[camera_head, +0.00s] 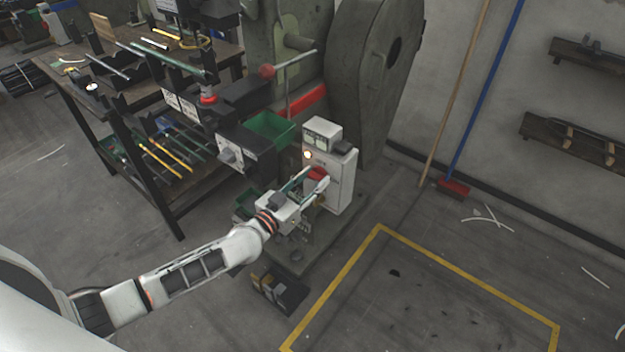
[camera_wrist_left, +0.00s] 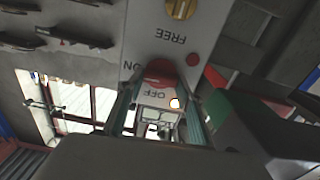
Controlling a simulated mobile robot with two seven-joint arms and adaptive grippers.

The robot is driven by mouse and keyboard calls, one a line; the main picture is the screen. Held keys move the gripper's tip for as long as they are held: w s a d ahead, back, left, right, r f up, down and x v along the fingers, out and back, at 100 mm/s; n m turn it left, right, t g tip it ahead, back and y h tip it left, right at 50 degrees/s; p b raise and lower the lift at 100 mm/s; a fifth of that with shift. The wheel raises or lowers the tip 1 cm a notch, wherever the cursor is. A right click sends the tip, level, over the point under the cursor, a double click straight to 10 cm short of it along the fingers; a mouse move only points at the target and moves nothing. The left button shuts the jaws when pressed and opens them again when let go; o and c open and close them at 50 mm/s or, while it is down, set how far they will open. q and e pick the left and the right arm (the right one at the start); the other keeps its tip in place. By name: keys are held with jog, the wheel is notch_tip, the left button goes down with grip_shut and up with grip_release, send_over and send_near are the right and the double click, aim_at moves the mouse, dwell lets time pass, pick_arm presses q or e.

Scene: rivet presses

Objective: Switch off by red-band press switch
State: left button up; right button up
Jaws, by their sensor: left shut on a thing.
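The press with the red band (camera_head: 303,103) stands at the top middle of the head view, with a white control cabinet (camera_head: 345,178) at its front. The cabinet's red switch knob (camera_head: 317,172) is on the face towards me. My left gripper (camera_head: 316,179) reaches it from the lower left and is shut on the knob. In the left wrist view the red knob (camera_wrist_left: 160,71) sits between the two fingers, among upside-down ON and OFF labels. Which label it points to is not clear. A lamp (camera_head: 307,155) on the cabinet is lit. My right gripper is out of view.
A yellow knob (camera_wrist_left: 181,8) marked FREE is on the same panel. A green bin (camera_head: 270,130) hangs left of the cabinet. A tool bench (camera_head: 118,118) stands further left. A foot pedal (camera_head: 278,292) lies below my arm.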

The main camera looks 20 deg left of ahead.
pick_arm(q)
jog(key=n, duration=0.3)
jog(key=shift+n, duration=0.3)
jog(key=n, duration=0.4)
jog(key=shift+a+f+n, duration=0.1)
jog(key=shift+a+n, duration=0.05)
jog(key=shift+n, duration=0.15)
jog(key=n, duration=0.6)
jog(key=shift+f, duration=0.15)
jog(key=shift+n+b, duration=0.4)
jog(key=shift+n, duration=1.1)
jog(key=o, duration=1.1)
